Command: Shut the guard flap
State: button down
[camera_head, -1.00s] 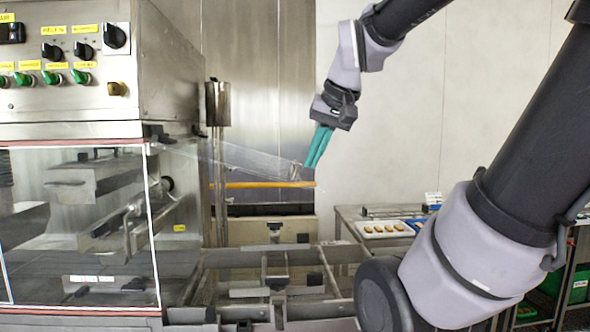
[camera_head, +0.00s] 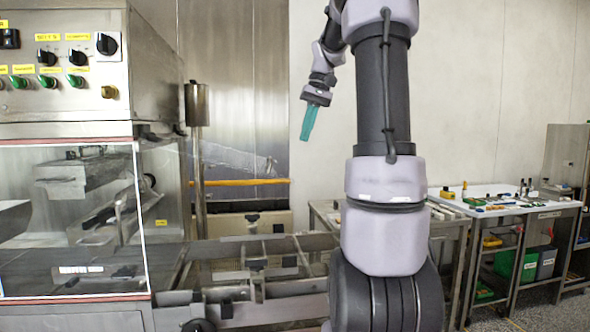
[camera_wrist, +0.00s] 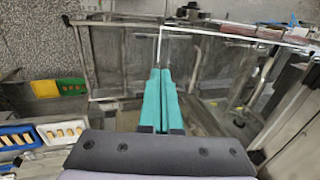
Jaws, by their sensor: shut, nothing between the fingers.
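The guard flap (camera_head: 236,158) looks like a clear panel. In the head view it sticks out to the right from the machine's right side, raised above the conveyor frame and sloping slightly down to a small fitting at its outer end. My gripper (camera_head: 306,136) has teal fingers that point down. It is to the right of the flap's outer end and looks apart from it. In the wrist view my gripper (camera_wrist: 160,72) has its fingers together with nothing between them. I cannot make out the flap clearly there.
The machine's cabinet (camera_head: 60,70) with knobs stands at left above a glazed front (camera_head: 70,225). A yellow bar (camera_head: 240,182) and a post (camera_head: 197,105) stand behind the conveyor frame (camera_head: 255,262). A bench (camera_head: 500,208) with tools stands at right; my arm hides part of the bench area.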

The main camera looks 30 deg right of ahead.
aim_at(292, 179)
jog(key=x, duration=1)
jog(key=shift+f, duration=0.35)
